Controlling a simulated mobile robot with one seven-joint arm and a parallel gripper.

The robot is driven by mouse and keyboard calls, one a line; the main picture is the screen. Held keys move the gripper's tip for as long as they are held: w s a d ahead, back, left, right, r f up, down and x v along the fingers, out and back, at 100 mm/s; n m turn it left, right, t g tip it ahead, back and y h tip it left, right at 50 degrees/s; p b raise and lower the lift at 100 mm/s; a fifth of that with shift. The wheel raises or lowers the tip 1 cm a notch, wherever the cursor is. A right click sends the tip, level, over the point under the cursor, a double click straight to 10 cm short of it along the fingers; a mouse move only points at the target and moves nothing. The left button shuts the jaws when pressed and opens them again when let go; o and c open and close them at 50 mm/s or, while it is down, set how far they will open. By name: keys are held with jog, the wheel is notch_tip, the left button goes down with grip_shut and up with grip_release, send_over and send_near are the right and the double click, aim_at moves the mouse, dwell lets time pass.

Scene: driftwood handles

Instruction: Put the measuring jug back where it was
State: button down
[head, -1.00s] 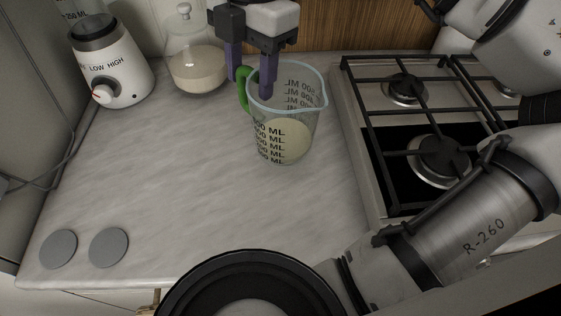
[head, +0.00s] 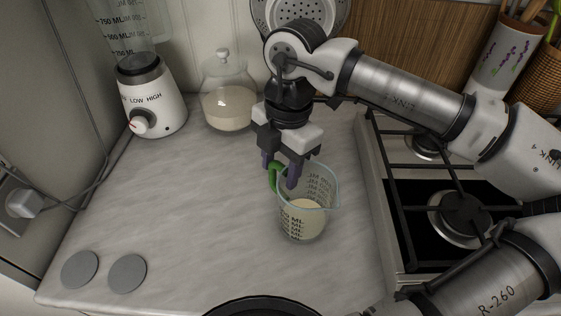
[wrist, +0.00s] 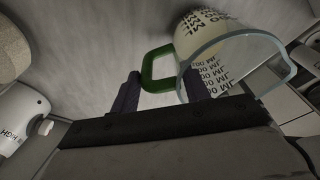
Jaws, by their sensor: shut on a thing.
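The measuring jug (head: 308,218) is clear with black ML markings, a green handle (head: 273,177) and pale cream contents. It is upright over the right part of the counter, left of the hob; whether its base touches the counter I cannot tell. My gripper (head: 280,169) comes down from above on the handle side and is shut on the jug. One finger is left of the handle, the other overlaps the jug's rim. The wrist view shows the green handle (wrist: 147,72) between the fingers (wrist: 161,92) and part of the jug (wrist: 214,56).
A blender (head: 152,100) and a lidded glass jar (head: 228,104) stand at the back left. Two grey discs (head: 80,269) (head: 127,273) lie at the front left. The gas hob (head: 400,235) is at the right. A dark round rim (head: 285,305) shows at the bottom. The counter's middle is clear.

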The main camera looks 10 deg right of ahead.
jog(key=shift+f, duration=0.15)
jog(key=c, duration=0.7)
grip_release()
notch_tip(320, 180, up, 12)
jog(key=d+b, duration=0.1)
jog(key=shift+w+d, duration=0.2)
jog(key=shift+w, duration=0.15)
